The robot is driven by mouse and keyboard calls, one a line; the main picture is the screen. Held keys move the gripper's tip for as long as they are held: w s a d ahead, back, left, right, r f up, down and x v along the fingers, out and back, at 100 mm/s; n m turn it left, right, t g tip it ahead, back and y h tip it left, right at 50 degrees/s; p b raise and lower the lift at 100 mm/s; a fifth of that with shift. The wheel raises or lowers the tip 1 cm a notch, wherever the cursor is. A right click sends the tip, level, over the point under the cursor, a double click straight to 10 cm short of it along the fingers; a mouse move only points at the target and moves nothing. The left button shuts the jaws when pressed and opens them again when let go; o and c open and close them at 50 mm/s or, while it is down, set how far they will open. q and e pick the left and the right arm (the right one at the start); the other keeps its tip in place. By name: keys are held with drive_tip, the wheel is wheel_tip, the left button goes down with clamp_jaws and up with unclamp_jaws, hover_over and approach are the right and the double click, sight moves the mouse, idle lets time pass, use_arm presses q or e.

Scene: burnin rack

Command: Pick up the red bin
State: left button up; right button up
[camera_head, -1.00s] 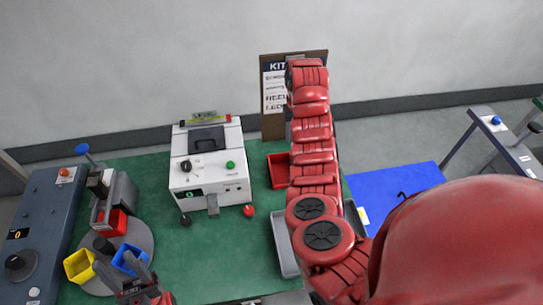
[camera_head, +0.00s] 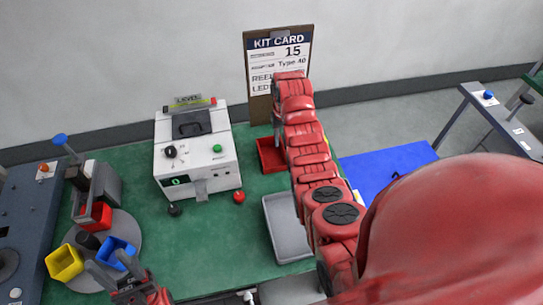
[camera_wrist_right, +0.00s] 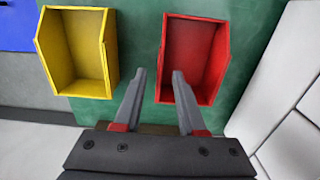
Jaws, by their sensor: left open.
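In the head view a red bin (camera_head: 270,157) sits on the green mat between the white device and my right arm, which partly covers it. The right wrist view shows the red bin (camera_wrist_right: 193,58) open towards the camera, beside a yellow bin (camera_wrist_right: 78,50). My right gripper (camera_wrist_right: 160,76) is open and empty; in that picture one finger overlaps the red bin's inside and the other the gap between the bins. Its height above the bin is unclear. My left gripper (camera_head: 112,263) is open by the turntable.
The turntable (camera_head: 128,232) at left carries yellow (camera_head: 64,263), blue (camera_head: 117,252) and red (camera_head: 96,216) containers. A white device (camera_head: 196,158) stands left of the red bin, a grey tray (camera_head: 287,228) in front. A kit card (camera_head: 278,60) stands behind; a blue mat (camera_head: 385,180) lies right.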

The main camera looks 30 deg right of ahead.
sight(282, 148)
drive_tip(key=shift+f+p, duration=0.2)
drive_tip(key=shift+p, duration=0.2)
wheel_tip(282, 148, down, 3)
drive_tip(key=shift+w+r+p, duration=0.1)
drive_tip(key=shift+r+p, duration=0.05)
drive_tip(key=shift+p, duration=0.7)
drive_tip(key=shift+f, duration=1)
drive_tip(key=shift+c, duration=0.3)
clamp_jaws()
